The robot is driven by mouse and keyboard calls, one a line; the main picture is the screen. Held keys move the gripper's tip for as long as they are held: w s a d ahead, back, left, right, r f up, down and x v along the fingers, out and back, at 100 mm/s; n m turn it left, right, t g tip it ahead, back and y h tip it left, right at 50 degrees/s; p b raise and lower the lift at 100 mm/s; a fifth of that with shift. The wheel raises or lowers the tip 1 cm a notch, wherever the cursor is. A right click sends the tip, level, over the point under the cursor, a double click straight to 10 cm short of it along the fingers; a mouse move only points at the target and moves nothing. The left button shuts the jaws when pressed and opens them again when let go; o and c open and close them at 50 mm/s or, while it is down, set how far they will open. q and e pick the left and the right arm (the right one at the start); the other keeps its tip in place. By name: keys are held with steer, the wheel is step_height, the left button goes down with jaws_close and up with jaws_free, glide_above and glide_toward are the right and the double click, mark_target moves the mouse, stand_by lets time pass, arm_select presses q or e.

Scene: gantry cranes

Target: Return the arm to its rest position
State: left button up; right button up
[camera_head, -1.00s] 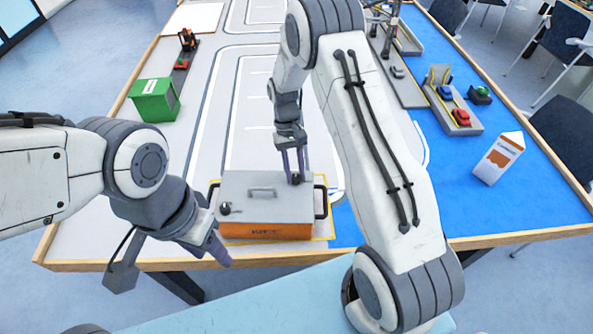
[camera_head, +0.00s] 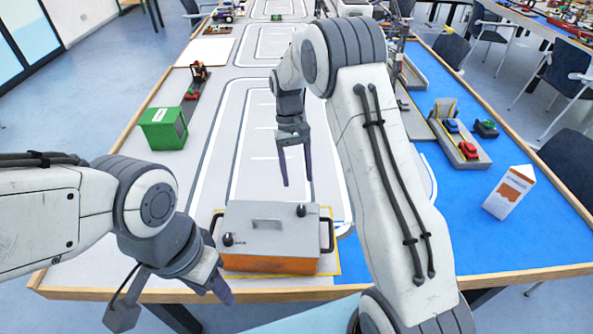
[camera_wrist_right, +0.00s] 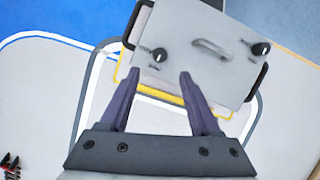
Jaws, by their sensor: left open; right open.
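My right gripper (camera_head: 296,184) is open and empty above the table, just behind the grey-lidded orange box. In the right wrist view my right gripper (camera_wrist_right: 157,90) has its two fingers spread, with the box beyond them. The box (camera_head: 268,262) sits at the front of the table inside a yellow outline. Its grey lid is closed, with a handle and two black knobs; the lid (camera_wrist_right: 200,45) also shows in the right wrist view. My left gripper (camera_head: 222,290) hangs left of the box, near the table's front edge; its fingers overlap in the picture.
A green box (camera_head: 163,128) stands at the left. A white and orange carton (camera_head: 509,191) stands on the blue area at the right. A small tray (camera_head: 462,150) with toy cars lies behind it. The grey road area behind the box is mostly clear.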

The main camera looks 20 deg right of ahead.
arm_select(q)
steer(key=shift+f, duration=0.1)
arm_select(e)
steer(key=shift+v, duration=0.8)
